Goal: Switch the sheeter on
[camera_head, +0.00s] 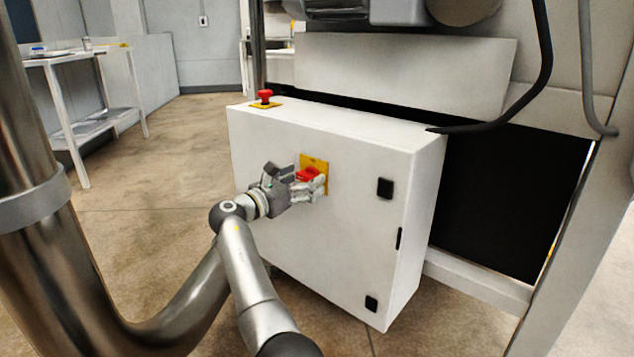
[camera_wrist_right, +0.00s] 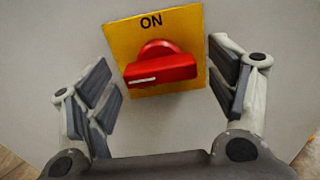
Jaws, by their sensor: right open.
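The sheeter's white control box (camera_head: 345,240) stands low in the middle of the head view. On its front is a yellow plate with a red rotary switch (camera_head: 308,174). In the right wrist view the red switch (camera_wrist_right: 162,66) fills the middle, its handle lying roughly level with a white mark at its left end. The word ON is printed above it on the yellow plate (camera_wrist_right: 188,20). My right gripper (camera_head: 312,182) is at the switch. Its open fingers (camera_wrist_right: 165,92) stand on either side of the handle, apart from it. My left gripper is not in view.
A red emergency button (camera_head: 265,95) sits on top of the box. Black latches (camera_head: 385,188) are on its door. A thick dark cable (camera_head: 544,60) runs to the box at the right. A white table (camera_head: 75,55) stands at the far left, with open floor (camera_head: 175,150) between.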

